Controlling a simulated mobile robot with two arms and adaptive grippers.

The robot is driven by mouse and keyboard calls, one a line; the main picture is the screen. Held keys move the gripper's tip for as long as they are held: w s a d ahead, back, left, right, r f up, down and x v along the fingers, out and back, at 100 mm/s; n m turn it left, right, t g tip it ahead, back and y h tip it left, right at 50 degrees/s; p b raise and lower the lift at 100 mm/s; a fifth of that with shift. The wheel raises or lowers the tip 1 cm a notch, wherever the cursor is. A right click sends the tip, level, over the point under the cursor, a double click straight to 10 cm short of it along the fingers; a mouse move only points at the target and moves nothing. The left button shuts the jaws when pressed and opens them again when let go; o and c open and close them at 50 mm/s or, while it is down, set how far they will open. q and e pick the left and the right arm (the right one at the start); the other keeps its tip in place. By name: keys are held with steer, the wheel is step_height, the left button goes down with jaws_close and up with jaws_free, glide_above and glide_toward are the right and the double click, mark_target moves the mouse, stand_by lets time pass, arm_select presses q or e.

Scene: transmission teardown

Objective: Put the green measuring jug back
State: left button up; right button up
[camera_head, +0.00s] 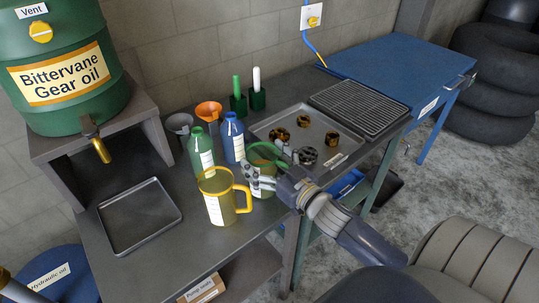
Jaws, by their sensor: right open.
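The green measuring jug (266,152) stands at the front edge of the bench, its green rim showing above my right gripper. My right gripper (254,179) reaches in from the lower right and is open. Its fingers overlap the jug's body in the picture and hide part of it. I cannot tell whether they touch it. A yellow measuring jug (213,209) stands upright just left of the gripper, its handle towards the fingers.
A green bottle (200,152), a blue bottle (232,140) and funnels, one orange (209,111), stand behind the jugs. A grey tray (328,121) with dark and brass parts lies to the right. An empty shallow tray (139,217) lies left, below the gear oil drum (66,62).

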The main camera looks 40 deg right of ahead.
steer(key=shift+s+f, duration=0.1)
steer(key=shift+s, duration=0.5)
steer(key=s+d+b, duration=0.1)
steer(key=s+b, duration=0.1)
steer(key=s, duration=0.8)
steer(key=shift+s, duration=0.4)
